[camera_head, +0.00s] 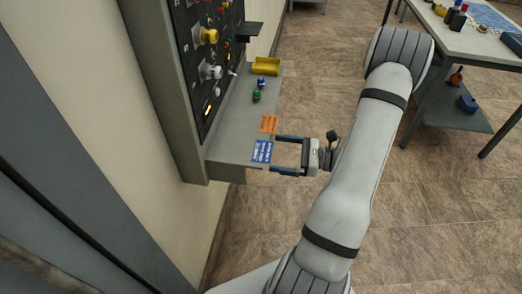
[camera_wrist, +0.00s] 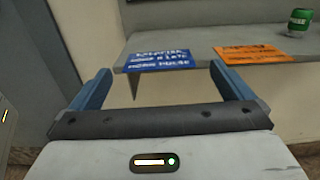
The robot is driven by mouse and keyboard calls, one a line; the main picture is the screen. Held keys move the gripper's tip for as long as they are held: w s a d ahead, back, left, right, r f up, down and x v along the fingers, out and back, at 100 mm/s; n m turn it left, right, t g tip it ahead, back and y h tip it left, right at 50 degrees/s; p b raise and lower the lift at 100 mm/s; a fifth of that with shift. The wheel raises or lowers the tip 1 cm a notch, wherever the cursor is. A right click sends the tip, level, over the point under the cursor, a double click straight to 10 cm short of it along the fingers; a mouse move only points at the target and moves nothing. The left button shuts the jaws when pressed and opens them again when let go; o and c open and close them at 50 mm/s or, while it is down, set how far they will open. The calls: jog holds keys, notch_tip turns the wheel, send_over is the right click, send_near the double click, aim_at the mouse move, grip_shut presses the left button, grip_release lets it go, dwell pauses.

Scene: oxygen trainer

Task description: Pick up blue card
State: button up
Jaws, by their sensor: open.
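The blue card (camera_head: 262,152) with white lettering lies flat on the grey shelf (camera_head: 228,150), near its front end. In the wrist view the blue card (camera_wrist: 160,60) is ahead of and between my two fingers. My gripper (camera_head: 274,155) is open, with its blue fingers pointing at the shelf edge where the card lies. In the wrist view my gripper (camera_wrist: 157,80) has nothing between its fingers. In the head view the fingertips are close to the card's right side; whether they touch it I cannot tell.
An orange card (camera_head: 269,124) lies beside the blue card; it also shows in the wrist view (camera_wrist: 253,55). Green and blue small items (camera_head: 257,96) and a yellow tray (camera_head: 266,66) stand farther along the shelf. A control panel (camera_head: 208,75) rises on the left. A table (camera_head: 460,40) is at upper right.

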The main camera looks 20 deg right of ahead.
jog(key=shift+x, duration=0.8)
jog(key=shift+c, duration=0.2)
jog(key=c, duration=0.9)
